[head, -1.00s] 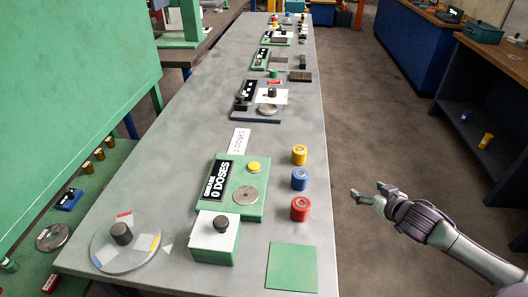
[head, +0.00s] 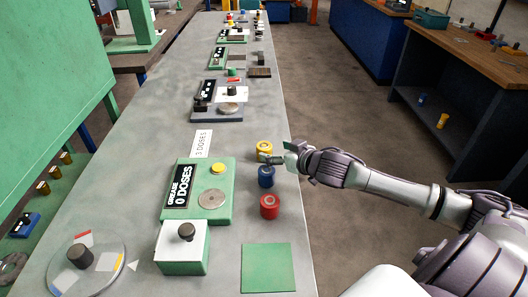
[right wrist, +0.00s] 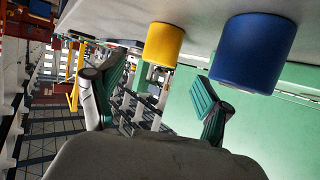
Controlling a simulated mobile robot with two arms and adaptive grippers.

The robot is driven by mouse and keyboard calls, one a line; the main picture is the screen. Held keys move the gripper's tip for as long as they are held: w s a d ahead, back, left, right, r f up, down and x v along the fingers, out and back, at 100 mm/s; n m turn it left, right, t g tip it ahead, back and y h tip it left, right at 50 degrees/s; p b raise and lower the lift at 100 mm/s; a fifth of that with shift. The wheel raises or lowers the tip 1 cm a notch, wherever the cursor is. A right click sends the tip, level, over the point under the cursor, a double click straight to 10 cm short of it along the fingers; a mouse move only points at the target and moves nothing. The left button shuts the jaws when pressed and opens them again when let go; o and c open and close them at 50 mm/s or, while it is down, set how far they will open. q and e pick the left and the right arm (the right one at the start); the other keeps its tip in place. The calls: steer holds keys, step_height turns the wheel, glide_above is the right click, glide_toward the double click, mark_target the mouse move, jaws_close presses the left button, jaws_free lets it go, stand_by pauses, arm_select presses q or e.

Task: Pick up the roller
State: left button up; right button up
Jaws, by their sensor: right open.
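Three rollers stand on the grey table near its right edge: a yellow roller (head: 264,149), a blue roller (head: 266,176) and a red roller (head: 269,206). My right gripper (head: 277,156) is at the table's right edge beside the yellow and blue rollers, and partly overlaps the yellow one in the head view. In the right wrist view my right gripper (right wrist: 157,92) is open and empty. There the yellow roller (right wrist: 164,44) shows ahead, between the two finger directions, and the blue roller (right wrist: 252,52) shows beyond the right finger. My left gripper is not in view.
A green device with a "0 DOSES" display (head: 181,186) stands left of the rollers. A white-topped green box (head: 182,247), a green square (head: 268,268) and a round disc (head: 90,277) are nearer. More fixtures stand farther along the table. The aisle floor at right is clear.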

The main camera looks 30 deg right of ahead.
mark_target(265, 146)
steer(key=shift+w+a+f, duration=0.1)
steer(key=shift+w+f, duration=0.1)
steer(key=shift+w, duration=0.45)
steer(key=x, duration=0.2)
steer(key=p+x, duration=0.1)
steer(key=x, duration=0.1)
steer(key=shift+w+r, duration=0.2)
steer(key=shift+r, duration=0.05)
steer(key=shift+w+f, duration=0.3)
steer(key=shift+w, duration=0.2)
steer(key=shift+r, duration=0.1)
jaws_close()
